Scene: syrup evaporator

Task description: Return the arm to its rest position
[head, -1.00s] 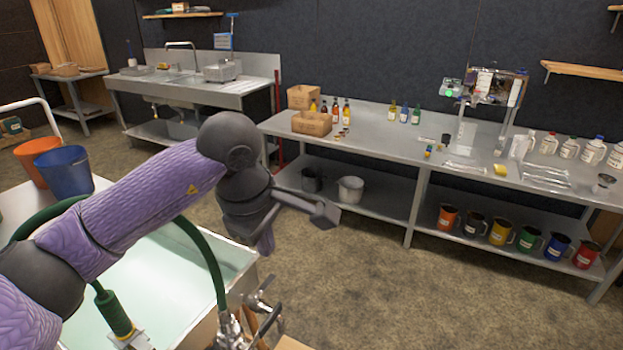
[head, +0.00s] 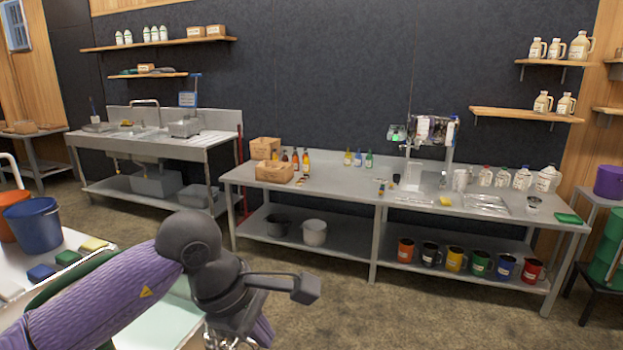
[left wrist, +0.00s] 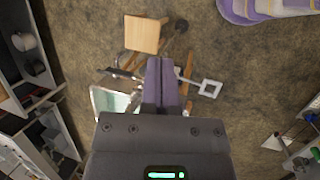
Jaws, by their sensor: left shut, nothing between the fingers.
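My left arm comes in from the lower left in the head view, with purple sleeve links and a dark wrist. My left gripper (head: 264,331) points down near the bottom edge and is partly hidden by the wrist. In the left wrist view its two purple fingers (left wrist: 161,86) lie together, shut and empty, above the floor. My right gripper is in neither view.
The pale basin (left wrist: 112,101) and a wooden stool top (left wrist: 143,34) lie below the gripper. Blue (head: 34,226) and orange buckets stand at the left. A long metal bench (head: 340,192) with bottles and mugs stands beyond open floor (head: 350,310).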

